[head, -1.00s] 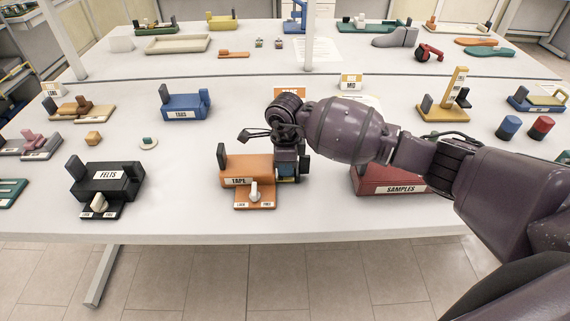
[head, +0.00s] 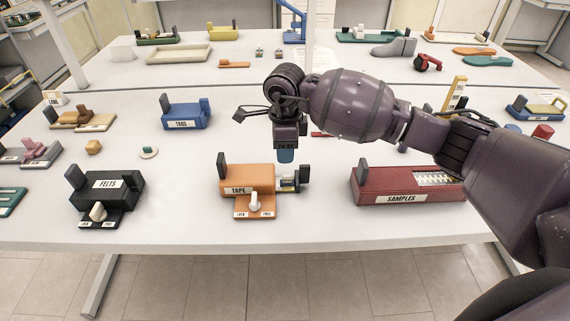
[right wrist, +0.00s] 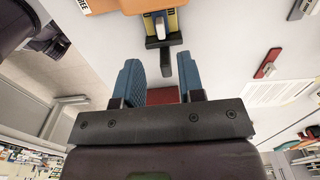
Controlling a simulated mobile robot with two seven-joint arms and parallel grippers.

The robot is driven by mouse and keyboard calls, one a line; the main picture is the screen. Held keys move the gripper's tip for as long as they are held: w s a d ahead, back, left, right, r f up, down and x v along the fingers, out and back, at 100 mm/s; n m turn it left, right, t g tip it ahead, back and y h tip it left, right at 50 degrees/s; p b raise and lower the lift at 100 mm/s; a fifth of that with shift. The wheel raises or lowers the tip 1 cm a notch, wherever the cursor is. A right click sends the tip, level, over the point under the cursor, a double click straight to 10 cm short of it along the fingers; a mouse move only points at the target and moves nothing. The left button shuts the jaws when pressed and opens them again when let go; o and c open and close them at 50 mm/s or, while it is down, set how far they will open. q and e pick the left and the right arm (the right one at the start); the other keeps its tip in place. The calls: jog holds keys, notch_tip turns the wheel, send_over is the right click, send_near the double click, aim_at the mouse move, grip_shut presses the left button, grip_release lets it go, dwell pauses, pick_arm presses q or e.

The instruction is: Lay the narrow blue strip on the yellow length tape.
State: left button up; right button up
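The orange box labelled TAPE (head: 245,182) stands at the front middle of the table. Its drawer part sticks out to the right, with a yellow piece (head: 288,182), likely the length tape, and a black upright end. In the right wrist view the yellow piece (right wrist: 173,22) shows with a white part on it. My right gripper (head: 286,156) points down, above and behind the drawer. Its blue-padded fingers (right wrist: 163,85) are apart with nothing between them. My left gripper is not in view.
The red SAMPLES box (head: 385,187) stands at the right, with a compartment of light strips partly under my arm. The black FELTS box (head: 110,187) is at the left, and the blue TABS box (head: 185,116) is behind. White table between FELTS and TAPE is clear.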

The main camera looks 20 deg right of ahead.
jog(key=shift+r, duration=1.85)
